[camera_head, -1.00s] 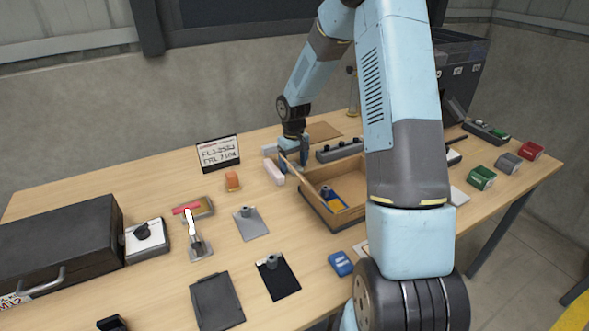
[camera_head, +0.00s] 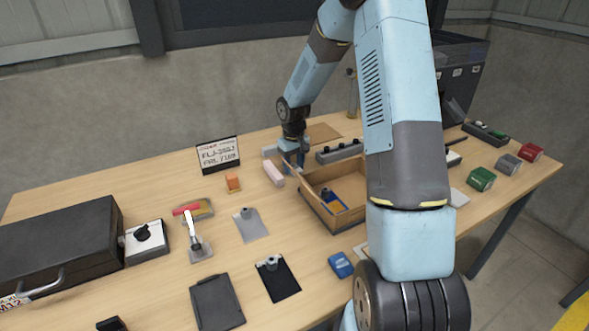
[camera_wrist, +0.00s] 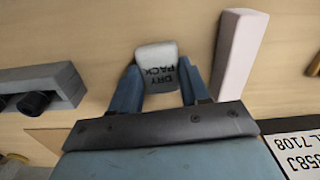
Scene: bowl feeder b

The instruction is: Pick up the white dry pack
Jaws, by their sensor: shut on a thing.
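The white dry pack (camera_wrist: 157,66), printed "DRY PACK", sits between the fingertips of my gripper (camera_wrist: 160,82) in the wrist view. Both blue fingers are closed against its sides. In the head view my gripper (camera_head: 293,163) points down at the back of the table, just behind the open wooden box. The pack is hard to make out there, mostly hidden by the fingers. I cannot tell whether it touches the table.
A pale pink block (camera_wrist: 240,50) lies close beside my gripper, also seen in the head view (camera_head: 273,173). The wooden box (camera_head: 323,209) stands in front, and a grey knobbed bar (camera_head: 340,151) lies to the right. A display sign (camera_head: 218,154) stands to the left.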

